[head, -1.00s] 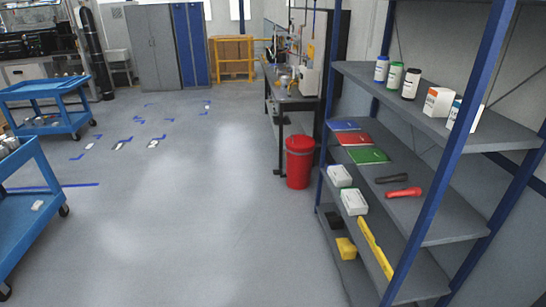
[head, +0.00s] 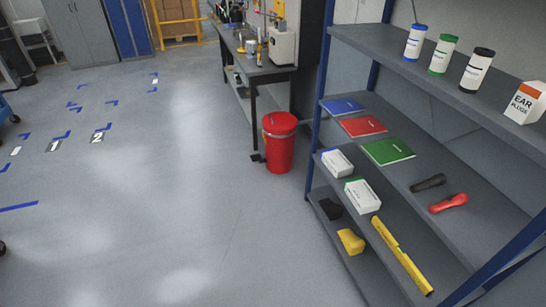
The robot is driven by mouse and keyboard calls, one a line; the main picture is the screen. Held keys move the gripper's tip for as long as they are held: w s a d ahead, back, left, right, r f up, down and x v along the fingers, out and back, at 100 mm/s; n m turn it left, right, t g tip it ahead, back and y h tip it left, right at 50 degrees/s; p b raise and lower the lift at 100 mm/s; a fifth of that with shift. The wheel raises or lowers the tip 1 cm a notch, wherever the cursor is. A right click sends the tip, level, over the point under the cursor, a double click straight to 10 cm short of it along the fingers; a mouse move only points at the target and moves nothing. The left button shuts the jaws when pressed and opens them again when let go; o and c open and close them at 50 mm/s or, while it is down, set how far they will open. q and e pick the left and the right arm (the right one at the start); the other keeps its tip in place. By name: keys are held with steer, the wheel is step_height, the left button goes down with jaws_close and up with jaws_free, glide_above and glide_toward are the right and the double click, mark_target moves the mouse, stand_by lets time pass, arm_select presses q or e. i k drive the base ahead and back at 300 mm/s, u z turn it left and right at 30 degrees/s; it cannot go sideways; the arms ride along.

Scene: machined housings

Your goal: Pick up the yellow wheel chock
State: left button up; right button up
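The yellow wheel chock (head: 350,242) sits on the bottom shelf of the shelving unit, near its left end. It is a small yellow wedge-like block. A black block of similar size (head: 330,209) lies just behind it on the same shelf. Neither of my grippers shows in the head view.
A long yellow level (head: 400,255) lies on the shelf right of the chock. White boxes (head: 361,195), notebooks (head: 387,150) and two flashlights (head: 447,202) rest on shelves. A blue upright (head: 500,258) stands at the right front. A red bin (head: 279,142) stands left; open floor lies in front.

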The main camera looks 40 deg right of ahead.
mark_target(353, 245)
steer(key=z, duration=0.05)
steer(key=i, duration=1.95)
steer(key=z, duration=0.95)
steer(key=i, duration=1.05)
steer(key=z, duration=1.65)
steer(key=i, duration=0.75)
steer(key=z, duration=0.5)
